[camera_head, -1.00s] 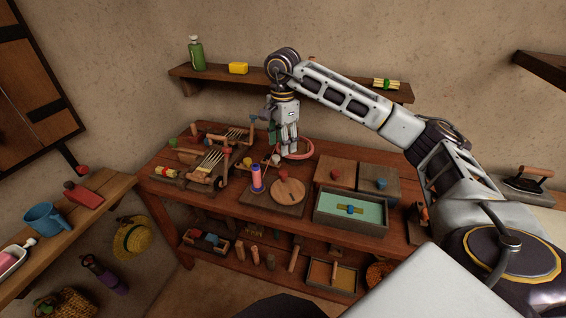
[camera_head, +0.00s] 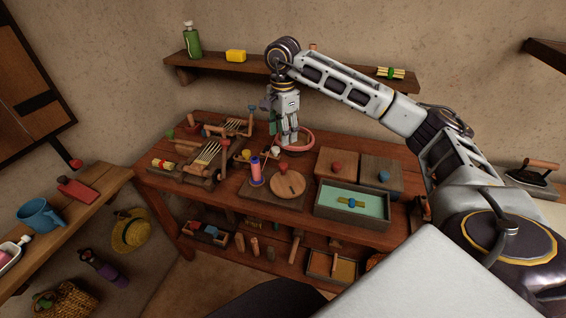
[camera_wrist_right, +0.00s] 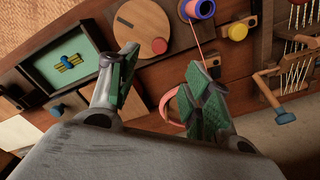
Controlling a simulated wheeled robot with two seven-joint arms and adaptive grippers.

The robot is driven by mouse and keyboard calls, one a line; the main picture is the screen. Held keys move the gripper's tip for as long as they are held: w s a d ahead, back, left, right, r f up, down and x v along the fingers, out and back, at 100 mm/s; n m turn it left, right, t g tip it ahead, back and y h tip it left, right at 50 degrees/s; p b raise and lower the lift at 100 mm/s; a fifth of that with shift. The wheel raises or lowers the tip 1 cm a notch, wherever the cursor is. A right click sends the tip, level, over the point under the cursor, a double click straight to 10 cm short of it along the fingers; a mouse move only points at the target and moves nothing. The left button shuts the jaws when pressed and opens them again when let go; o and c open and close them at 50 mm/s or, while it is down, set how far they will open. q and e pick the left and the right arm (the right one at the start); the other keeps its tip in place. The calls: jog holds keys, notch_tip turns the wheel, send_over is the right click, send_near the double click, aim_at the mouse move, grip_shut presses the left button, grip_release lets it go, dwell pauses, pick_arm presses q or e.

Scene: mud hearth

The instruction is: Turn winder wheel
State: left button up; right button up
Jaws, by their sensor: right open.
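The winder wheel is a round wooden disc (camera_head: 287,184) with a red knob (camera_head: 283,168), on a dark board on the worktable. My left gripper is out of view.
Wooden frames with pegs (camera_head: 205,158) stand left. A wall shelf (camera_head: 215,67) runs behind my right arm. A side shelf with a blue mug (camera_head: 40,214) is at left.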

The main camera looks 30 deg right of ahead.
aim_at(284, 165)
notch_tip(284, 165, down, 13)
jog(key=shift+r, duration=0.1)
dwell(0.6)
jog(key=c, duration=1)
jog(key=shift+c, duration=0.2)
jog(key=shift+d+m, duration=0.15)
jog(key=shift+m, duration=0.15)
